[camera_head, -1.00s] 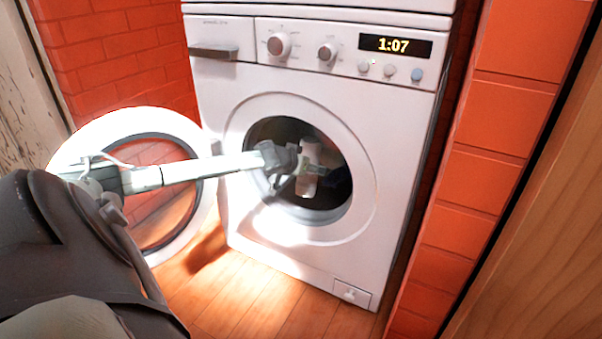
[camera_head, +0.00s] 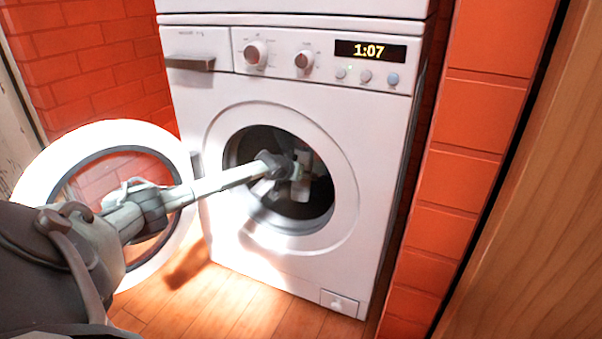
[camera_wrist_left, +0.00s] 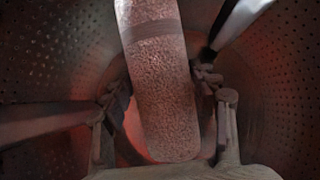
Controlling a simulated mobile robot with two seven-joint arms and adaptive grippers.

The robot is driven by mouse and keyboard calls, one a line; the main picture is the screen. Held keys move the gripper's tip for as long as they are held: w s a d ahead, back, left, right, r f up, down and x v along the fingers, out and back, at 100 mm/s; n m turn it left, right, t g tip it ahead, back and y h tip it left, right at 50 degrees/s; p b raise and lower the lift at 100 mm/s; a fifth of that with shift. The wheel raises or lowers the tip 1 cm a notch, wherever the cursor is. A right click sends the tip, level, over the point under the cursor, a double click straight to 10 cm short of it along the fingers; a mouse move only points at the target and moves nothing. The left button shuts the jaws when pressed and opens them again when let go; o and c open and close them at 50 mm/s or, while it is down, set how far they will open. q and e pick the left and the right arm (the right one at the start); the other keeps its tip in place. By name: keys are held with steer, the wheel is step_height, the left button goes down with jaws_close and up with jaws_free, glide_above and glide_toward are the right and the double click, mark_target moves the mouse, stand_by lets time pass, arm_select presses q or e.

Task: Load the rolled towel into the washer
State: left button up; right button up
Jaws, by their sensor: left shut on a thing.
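The rolled towel (camera_wrist_left: 162,95) is pale and textured, with a darker band near its upper end in the left wrist view. It stands roughly upright between the fingers of my left gripper (camera_wrist_left: 165,125), which is shut on it. In the head view, my left arm reaches past the open door, and the gripper (camera_head: 295,172) and towel (camera_head: 304,187) are inside the drum opening of the white washer (camera_head: 225,110). The perforated drum wall (camera_wrist_left: 50,60) surrounds them. The towel's far side is hidden. My right gripper is not in view.
The round washer door (camera_head: 120,130) hangs open at left, behind my left arm. A brick wall (camera_head: 465,180) and a wooden panel (camera_head: 535,200) stand close on the right. The wooden floor (camera_head: 225,300) in front of the washer is clear.

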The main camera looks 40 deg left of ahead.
arm_select(q)
steer(key=o, duration=1.4)
steer(key=v, duration=1.2)
steer(key=shift+s, duration=0.1)
